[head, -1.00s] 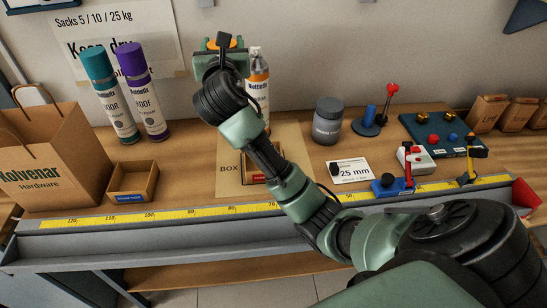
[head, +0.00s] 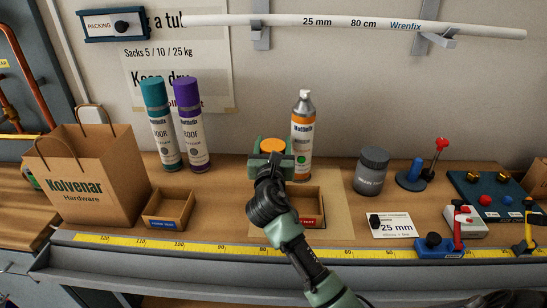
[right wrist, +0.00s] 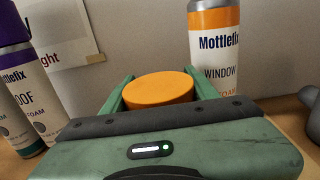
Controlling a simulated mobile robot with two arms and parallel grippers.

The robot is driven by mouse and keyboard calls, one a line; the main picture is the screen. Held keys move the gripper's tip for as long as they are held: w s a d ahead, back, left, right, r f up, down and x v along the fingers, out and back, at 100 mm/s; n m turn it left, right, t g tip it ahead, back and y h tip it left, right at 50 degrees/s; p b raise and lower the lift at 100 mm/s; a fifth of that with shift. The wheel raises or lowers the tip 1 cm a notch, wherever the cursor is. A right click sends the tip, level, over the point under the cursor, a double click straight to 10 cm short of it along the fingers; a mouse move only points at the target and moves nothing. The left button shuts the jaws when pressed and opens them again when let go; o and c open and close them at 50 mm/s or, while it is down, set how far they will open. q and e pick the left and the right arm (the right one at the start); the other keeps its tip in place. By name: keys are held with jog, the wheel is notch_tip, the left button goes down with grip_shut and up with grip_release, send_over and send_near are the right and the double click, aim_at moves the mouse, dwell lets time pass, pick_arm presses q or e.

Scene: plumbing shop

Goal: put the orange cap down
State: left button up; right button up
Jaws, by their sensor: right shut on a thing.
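The orange cap (head: 272,146) is a short round disc, held flat between the fingers of my right gripper (head: 271,158). In the right wrist view the cap (right wrist: 158,89) sits between the two green fingers, which are shut on it. The gripper is in front of and left of the orange and white window foam can (head: 302,150), whose grey top shows. An open cardboard tray with a red label (head: 312,221) is below and right of the gripper, partly hidden by my arm. My left gripper is out of view.
Teal (head: 161,125) and purple (head: 192,125) cans stand at the left, near a paper bag (head: 92,175) and a blue-labelled tray (head: 168,209). A dark grey jar (head: 371,172) stands at the right. A yellow ruler (head: 200,246) runs along the front edge.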

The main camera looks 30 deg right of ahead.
jog(key=shift+f, duration=1.95)
jog(key=shift+b, duration=0.3)
jog(key=shift+f, duration=0.6)
jog(key=o, duration=1.3)
jog(key=r+v, duration=0.1)
jog(key=v, duration=1.1)
